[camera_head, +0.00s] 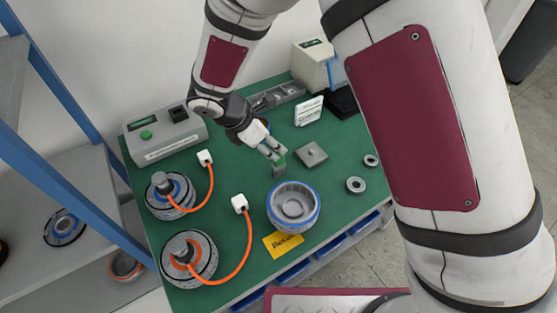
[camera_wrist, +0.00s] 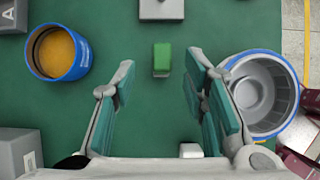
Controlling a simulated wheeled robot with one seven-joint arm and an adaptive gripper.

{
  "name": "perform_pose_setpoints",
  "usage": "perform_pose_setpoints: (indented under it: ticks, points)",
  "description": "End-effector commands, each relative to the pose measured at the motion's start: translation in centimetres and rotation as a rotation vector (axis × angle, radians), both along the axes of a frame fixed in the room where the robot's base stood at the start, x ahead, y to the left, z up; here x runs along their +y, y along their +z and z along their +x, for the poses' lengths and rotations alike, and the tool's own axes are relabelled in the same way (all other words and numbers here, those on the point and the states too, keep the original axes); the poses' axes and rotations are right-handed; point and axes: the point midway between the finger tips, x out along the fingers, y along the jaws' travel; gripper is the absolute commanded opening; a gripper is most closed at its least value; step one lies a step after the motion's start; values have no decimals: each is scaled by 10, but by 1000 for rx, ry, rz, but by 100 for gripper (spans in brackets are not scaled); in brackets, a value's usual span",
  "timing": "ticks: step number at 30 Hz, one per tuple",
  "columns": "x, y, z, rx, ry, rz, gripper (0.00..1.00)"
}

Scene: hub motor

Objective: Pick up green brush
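The green brush (camera_wrist: 162,58) shows in the wrist view as a small upright green block on the green table. It lies just ahead of my fingertips, in line with the gap between them. My gripper (camera_wrist: 160,76) is open, with one teal-padded finger to each side of the gap and nothing held. In the head view my gripper (camera_head: 275,155) points down over the middle of the table, behind the blue-rimmed hub. There the fingers partly cover the spot, and I cannot clearly separate the brush from the finger pads.
A blue-rimmed hub (camera_head: 294,206) stands close by, also at right in the wrist view (camera_wrist: 262,92). A grey block (camera_head: 311,155) sits right of the gripper. A blue container with orange contents (camera_wrist: 58,52) is at left. Two motors with orange cables (camera_head: 189,257) stand at left.

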Motion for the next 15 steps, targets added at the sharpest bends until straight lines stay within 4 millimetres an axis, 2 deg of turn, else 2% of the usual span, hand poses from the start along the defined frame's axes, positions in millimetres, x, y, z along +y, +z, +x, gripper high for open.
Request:
perform_pose_setpoints:
  ticks: [7, 15]
  points:
    - [-7, -16, 3, 2, -1, -1, 40]
    - [-20, -49, 10, 2, -1, 0, 40]
